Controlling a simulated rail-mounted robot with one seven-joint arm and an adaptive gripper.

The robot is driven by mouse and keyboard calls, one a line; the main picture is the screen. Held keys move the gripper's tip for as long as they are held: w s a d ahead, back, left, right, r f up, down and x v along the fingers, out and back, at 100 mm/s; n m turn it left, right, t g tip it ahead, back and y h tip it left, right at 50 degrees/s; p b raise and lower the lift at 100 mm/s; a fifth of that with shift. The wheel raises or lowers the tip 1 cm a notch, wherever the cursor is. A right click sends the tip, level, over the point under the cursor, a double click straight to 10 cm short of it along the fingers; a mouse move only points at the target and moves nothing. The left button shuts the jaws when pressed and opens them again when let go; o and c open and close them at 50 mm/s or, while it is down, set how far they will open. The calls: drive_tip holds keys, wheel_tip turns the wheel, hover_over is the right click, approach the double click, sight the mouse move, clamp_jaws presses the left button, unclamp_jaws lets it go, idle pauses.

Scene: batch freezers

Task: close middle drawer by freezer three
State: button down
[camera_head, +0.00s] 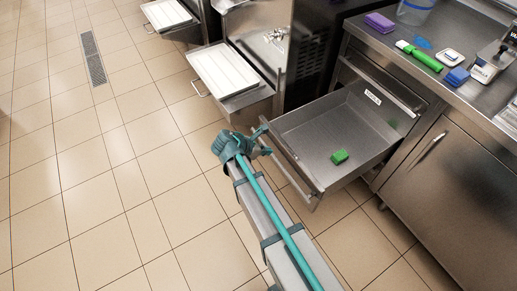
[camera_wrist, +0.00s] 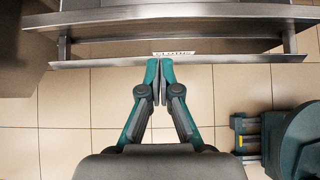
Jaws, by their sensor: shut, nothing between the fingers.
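The open drawer (camera_head: 318,112) is a steel box pulled far out from under the counter at the right of the head view. A green block (camera_head: 339,156) lies on its floor. The drawer has a bar handle (camera_head: 292,165) along its front. My gripper (camera_head: 264,141) is at the front's left end, with its fingertips together and nothing between them. In the wrist view, the closed fingertips (camera_wrist: 159,62) meet the lower steel edge (camera_wrist: 100,62) beside a small white label (camera_wrist: 173,54). I cannot tell whether they touch it.
A steel counter (camera_head: 437,75) holds a purple block (camera_head: 379,22), a green bottle (camera_head: 424,60) and a blue sponge (camera_head: 457,77). A closed cabinet door (camera_head: 440,185) is below. The tiled floor (camera_head: 110,185) at left is clear.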

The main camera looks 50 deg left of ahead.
sight(274, 156)
drive_tip(key=w, duration=0.2)
drive_tip(key=w+f, duration=0.1)
drive_tip(key=shift+w+d, duration=0.5)
drive_tip(key=shift+w, duration=0.55)
